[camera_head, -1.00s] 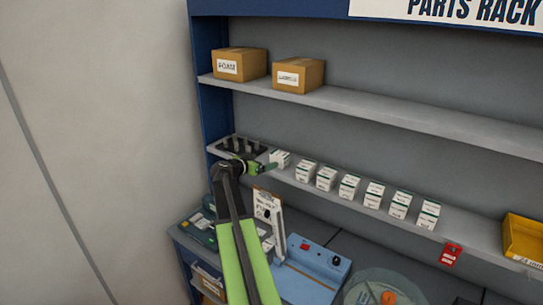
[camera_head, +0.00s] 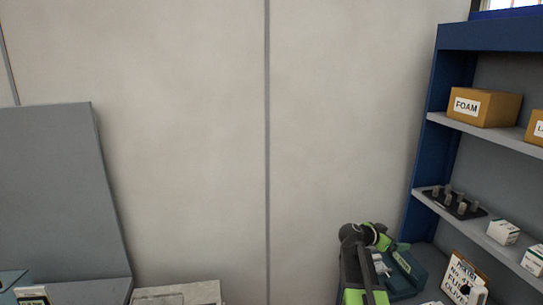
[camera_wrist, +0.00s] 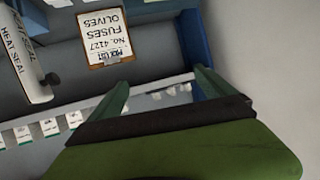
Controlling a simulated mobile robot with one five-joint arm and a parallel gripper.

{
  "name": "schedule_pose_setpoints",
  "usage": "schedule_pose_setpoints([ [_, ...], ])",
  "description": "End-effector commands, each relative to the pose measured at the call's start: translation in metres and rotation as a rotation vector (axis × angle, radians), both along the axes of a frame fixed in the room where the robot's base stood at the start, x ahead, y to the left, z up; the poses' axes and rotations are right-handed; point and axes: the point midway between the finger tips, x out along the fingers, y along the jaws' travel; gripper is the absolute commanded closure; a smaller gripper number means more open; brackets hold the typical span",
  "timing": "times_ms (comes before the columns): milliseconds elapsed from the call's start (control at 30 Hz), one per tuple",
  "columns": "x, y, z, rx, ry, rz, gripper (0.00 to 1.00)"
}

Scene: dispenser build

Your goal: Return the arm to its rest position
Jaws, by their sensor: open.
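My arm shows at the lower right of the head view, folded low in front of the rack. My gripper (camera_head: 397,246) is at its end, pointing right, near the rack's left side panel. In the wrist view my gripper (camera_wrist: 162,86) has its two green fingers spread apart, with nothing held between them. Small pale pieces (camera_wrist: 172,91) show beyond the gap; I cannot tell what they are.
The blue parts rack (camera_head: 432,125) is at the right, with a FOAM box (camera_head: 483,107), a black peg tray (camera_head: 450,201) and white boxes (camera_head: 503,232). A clipboard (camera_head: 463,275) leans below. A grey panel (camera_head: 50,190) stands left. Bare wall (camera_head: 180,140) fills the middle.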

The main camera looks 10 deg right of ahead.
Motion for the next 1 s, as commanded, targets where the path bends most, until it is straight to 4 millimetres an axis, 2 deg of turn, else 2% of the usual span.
schedule_pose_setpoints([
  [33,0.005,0.039,-0.039,0.045,0.014,0.040,0.07],
  [133,0.010,0.111,-0.088,0.151,0.085,0.122,0.07],
  [267,-0.002,0.204,-0.152,0.295,0.237,0.257,0.07],
  [400,-0.037,0.303,-0.213,0.464,0.463,0.460,0.07],
  [467,-0.059,0.343,-0.233,0.542,0.577,0.574,0.07],
  [500,-0.077,0.366,-0.242,0.596,0.656,0.659,0.07],
  [533,-0.091,0.381,-0.246,0.638,0.716,0.729,0.07],
  [600,-0.119,0.409,-0.248,0.721,0.842,0.902,0.07],
  [700,-0.134,0.429,-0.250,0.755,0.954,1.083,0.07],
  [800,-0.138,0.429,-0.250,0.732,1.012,1.159,0.07],
  [1000,-0.137,0.429,-0.250,0.720,1.021,1.176,0.07],
])
